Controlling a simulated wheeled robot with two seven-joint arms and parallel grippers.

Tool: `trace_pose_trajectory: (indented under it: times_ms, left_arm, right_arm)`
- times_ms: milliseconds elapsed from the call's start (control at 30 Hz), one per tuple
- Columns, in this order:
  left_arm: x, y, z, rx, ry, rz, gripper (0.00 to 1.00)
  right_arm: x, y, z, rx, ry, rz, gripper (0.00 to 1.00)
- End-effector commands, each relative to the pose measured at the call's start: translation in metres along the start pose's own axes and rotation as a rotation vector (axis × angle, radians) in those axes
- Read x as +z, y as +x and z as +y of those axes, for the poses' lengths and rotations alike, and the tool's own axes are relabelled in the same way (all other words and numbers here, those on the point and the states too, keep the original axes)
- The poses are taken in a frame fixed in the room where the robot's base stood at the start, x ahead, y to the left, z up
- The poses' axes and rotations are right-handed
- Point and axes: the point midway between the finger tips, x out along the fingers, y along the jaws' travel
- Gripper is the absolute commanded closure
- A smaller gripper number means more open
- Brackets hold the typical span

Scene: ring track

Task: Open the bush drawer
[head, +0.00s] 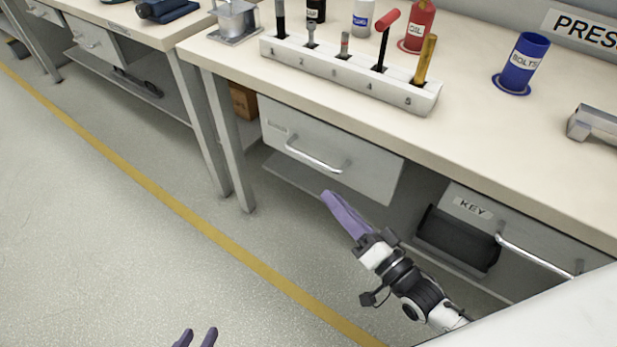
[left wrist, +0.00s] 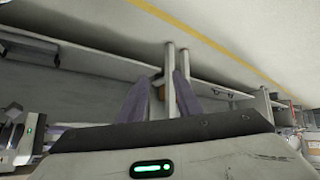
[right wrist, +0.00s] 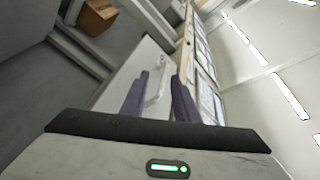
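A grey drawer (head: 375,172) with a silver bar handle (head: 318,160) hangs under the bench top; its small label is too faint to read. In the right wrist view its front (right wrist: 133,75) and handle (right wrist: 158,85) lie ahead, the handle between the fingers' lines. My right gripper (head: 335,205) is just below and in front of that handle, apart from it; its fingers (right wrist: 162,95) are spread and empty. My left gripper (head: 195,338) is low at the bottom edge of the head view, away from the drawers; its fingers (left wrist: 160,95) are open and empty.
A second drawer (head: 530,230) labelled KEY, with its own handle (head: 540,255), is to the right. The bench top (head: 470,135) carries a numbered tool rack (head: 340,72), a red oil bottle (head: 418,28) and a blue bolts cup (head: 525,62). The floor in front (head: 120,220) is clear.

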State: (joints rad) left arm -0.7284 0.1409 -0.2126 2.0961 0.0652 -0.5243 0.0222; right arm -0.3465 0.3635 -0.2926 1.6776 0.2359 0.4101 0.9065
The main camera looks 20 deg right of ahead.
Motion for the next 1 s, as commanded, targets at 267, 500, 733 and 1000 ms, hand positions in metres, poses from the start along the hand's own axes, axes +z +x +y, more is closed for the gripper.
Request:
trace_pose_trajectory:
  times_ms: [267, 500, 733, 1000]
  left_arm:
    - [0.007, 0.009, 0.0, 0.006, -0.005, 0.009, 0.69]
    - [0.008, 0.011, 0.0, 0.007, -0.01, 0.015, 0.69]
    - [0.009, 0.013, 0.0, 0.009, -0.015, 0.021, 0.69]
    - [0.009, 0.012, 0.001, 0.01, -0.018, 0.022, 0.69]
  right_arm:
    - [-0.02, 0.021, -0.002, -0.119, 0.127, 0.072, 0.72]
    - [-0.024, 0.065, -0.008, -0.119, 0.125, 0.073, 0.72]
    - [-0.025, 0.099, -0.011, -0.117, 0.123, 0.07, 0.72]
    - [-0.026, 0.11, -0.013, -0.114, 0.123, 0.069, 0.72]
